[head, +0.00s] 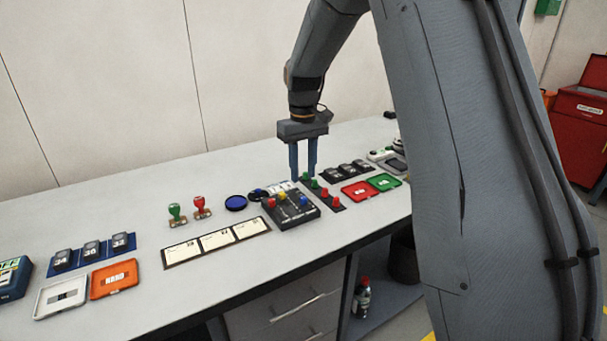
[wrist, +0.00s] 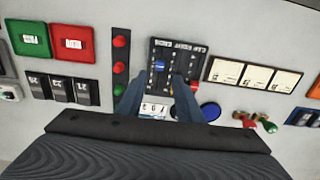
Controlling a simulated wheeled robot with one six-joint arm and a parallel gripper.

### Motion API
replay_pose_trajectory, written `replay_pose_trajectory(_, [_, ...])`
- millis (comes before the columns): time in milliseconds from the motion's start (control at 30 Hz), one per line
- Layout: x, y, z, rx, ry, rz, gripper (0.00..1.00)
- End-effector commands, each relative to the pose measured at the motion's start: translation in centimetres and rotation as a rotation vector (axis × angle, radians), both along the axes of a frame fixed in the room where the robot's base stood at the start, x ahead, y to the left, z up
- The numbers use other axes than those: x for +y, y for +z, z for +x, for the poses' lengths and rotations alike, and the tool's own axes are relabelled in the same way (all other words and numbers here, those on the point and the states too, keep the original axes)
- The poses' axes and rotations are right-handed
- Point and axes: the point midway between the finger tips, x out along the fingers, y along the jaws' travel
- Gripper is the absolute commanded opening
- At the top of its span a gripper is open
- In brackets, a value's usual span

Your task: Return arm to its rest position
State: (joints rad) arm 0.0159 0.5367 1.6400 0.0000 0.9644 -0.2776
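My gripper (head: 303,177) points down over the bench in the head view, with its two blue-grey fingers apart and nothing visible between them. In the wrist view, the open gripper (wrist: 158,88) reaches toward a black box (wrist: 164,48) with coloured caps. In the head view, the fingertips appear just above and behind that black box (head: 292,217); the exact height is hard to tell. My arm comes down from the top of the picture.
The bench (head: 130,208) holds a black strip with red and green buttons (head: 322,193), a red tray (head: 359,191), a green tray (head: 383,182), white cards (head: 217,240), two stamps (head: 201,207) and a blue disc (head: 236,203). The back left of the bench is clear.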

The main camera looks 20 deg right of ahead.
Motion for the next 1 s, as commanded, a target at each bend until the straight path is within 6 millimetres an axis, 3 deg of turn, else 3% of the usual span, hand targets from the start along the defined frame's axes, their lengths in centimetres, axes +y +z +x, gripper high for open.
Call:
replay_pose_trajectory(167, [0.0, 0.0, 0.0, 0.000, 0.000, 0.000, 0.33])
replay_pose_trajectory(333, [0.2, -0.3, -3.1, -0.007, -0.028, 0.000, 0.33])
replay_pose_trajectory(467, [0.5, -1.0, -8.3, -0.021, -0.076, 0.000, 0.33])
replay_pose_trajectory(700, [1.0, -3.2, -20.0, -0.055, -0.181, 0.005, 0.33])
replay_pose_trajectory(800, [1.1, -4.1, -24.1, -0.064, -0.215, 0.007, 0.33])
replay_pose_trajectory(900, [1.1, -4.8, -27.0, -0.072, -0.239, 0.009, 0.33])
replay_pose_trajectory(1000, [1.0, -5.2, -28.6, -0.075, -0.252, 0.010, 0.33])
